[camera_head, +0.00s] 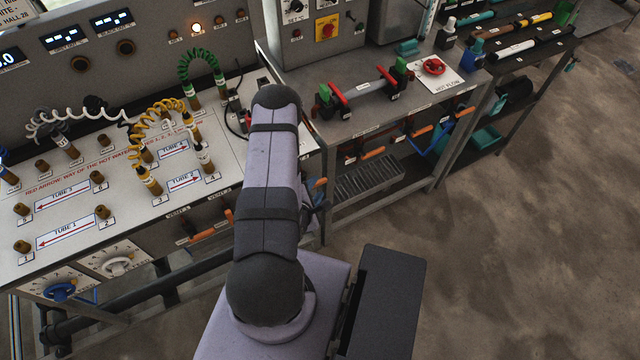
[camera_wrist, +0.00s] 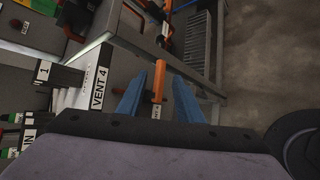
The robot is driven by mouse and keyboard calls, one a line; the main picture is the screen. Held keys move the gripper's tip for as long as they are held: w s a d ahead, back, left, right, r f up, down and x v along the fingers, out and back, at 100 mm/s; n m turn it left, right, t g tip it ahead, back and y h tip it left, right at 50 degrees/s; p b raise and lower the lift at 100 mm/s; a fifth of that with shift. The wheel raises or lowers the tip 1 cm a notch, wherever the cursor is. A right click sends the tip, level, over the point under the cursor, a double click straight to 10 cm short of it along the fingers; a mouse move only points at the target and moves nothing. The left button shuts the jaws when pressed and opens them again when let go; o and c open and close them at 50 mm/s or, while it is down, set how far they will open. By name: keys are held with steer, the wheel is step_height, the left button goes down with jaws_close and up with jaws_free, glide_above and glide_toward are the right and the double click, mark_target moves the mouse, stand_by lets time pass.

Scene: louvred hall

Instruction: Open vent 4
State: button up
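The "VENT 4" label (camera_wrist: 98,88) shows in the wrist view on the bench's front edge, left of my gripper. An orange lever handle (camera_wrist: 158,82) lies just right of the label, between the two blue fingers of my gripper (camera_wrist: 157,92). The fingers are apart, one on each side of the handle, with visible gaps. I cannot tell how deep the handle sits between them. In the head view my own arm hides most of the vent 4 area and the gripper.
Other orange handles (camera_head: 203,235) hang under the left bench near the vent 1 and vent 2 labels. Metal bench framing (camera_wrist: 140,48) runs close beyond my fingers. A grated shelf (camera_head: 368,181) sits under the right bench. The floor (camera_head: 500,240) at right is clear.

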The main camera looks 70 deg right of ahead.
mark_target(319, 184)
steer(key=shift+b+x, duration=1.5)
steer(key=shift+x, duration=1.35)
jaws_close()
